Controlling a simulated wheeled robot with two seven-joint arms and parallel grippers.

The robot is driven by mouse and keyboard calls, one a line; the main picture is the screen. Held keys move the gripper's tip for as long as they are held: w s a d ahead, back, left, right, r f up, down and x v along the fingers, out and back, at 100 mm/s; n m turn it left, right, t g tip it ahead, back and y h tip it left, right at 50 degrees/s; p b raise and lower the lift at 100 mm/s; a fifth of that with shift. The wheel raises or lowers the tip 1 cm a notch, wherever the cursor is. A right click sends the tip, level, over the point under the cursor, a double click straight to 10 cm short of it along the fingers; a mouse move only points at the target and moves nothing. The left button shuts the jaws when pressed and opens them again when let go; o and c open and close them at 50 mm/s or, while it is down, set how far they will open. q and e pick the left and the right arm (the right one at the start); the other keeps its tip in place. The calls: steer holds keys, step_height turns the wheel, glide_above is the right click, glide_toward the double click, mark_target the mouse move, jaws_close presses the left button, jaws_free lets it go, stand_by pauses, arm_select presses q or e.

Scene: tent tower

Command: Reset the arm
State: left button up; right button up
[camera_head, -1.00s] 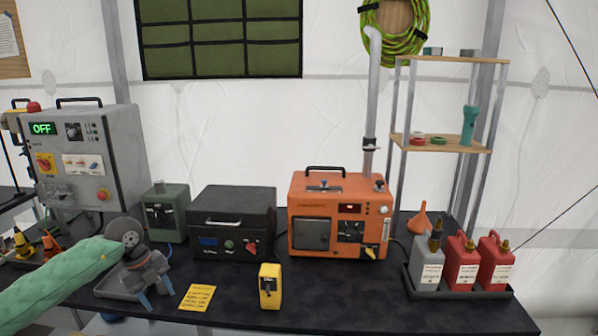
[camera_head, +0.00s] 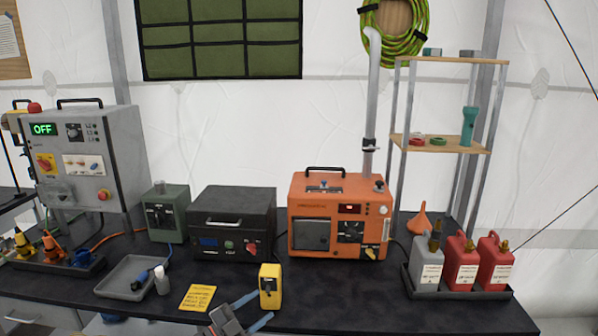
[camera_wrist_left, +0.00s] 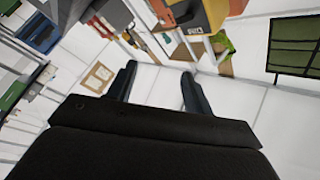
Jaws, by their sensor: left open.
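My left gripper (camera_head: 265,304) is low in the head view at the table's front edge, just in front of the yellow box (camera_head: 270,284). Its two blue fingers are spread, with nothing seen between them. In the left wrist view the fingers (camera_wrist_left: 158,72) stand apart with only white tent wall and shelving beyond. Most of my left arm is below the head view. My right gripper does not show.
Behind stand the black unit (camera_head: 232,215) and orange generator (camera_head: 308,252). Fuel cans (camera_head: 461,262) stand right; the table between is clear.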

arm_select(q)
steer(key=s+a+f+n+y, duration=0.3)
steer(key=f+n+y, duration=0.2)
steer(key=f, duration=0.2)
steer(key=s+a+f+n+y, duration=0.2)
steer(key=s+f+n+y, duration=0.1)
steer(key=f+n+y, duration=0.4)
steer(key=s+a+f+n+y, duration=0.3)
steer(key=f+n+y, duration=0.1)
steer(key=f, duration=0.4)
steer(key=s+d+f+g, duration=0.1)
steer(key=s+f+g, duration=0.2)
steer(key=s, duration=0.6)
steer(key=s+d+f+n+g, duration=0.1)
steer(key=s+f+g, duration=0.3)
steer(key=s+f, duration=0.3)
steer(key=s+d+f+g+h, duration=0.1)
steer(key=s+f+g, duration=0.3)
steer(key=s, duration=0.9)
step_height(320, 180, down, 2)
steer(key=shift+f+n, duration=0.1)
steer(key=shift+n, duration=0.3)
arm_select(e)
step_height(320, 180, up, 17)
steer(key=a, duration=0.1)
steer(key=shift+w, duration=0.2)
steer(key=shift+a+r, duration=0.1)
arm_select(q)
steer(key=shift+w, duration=0.1)
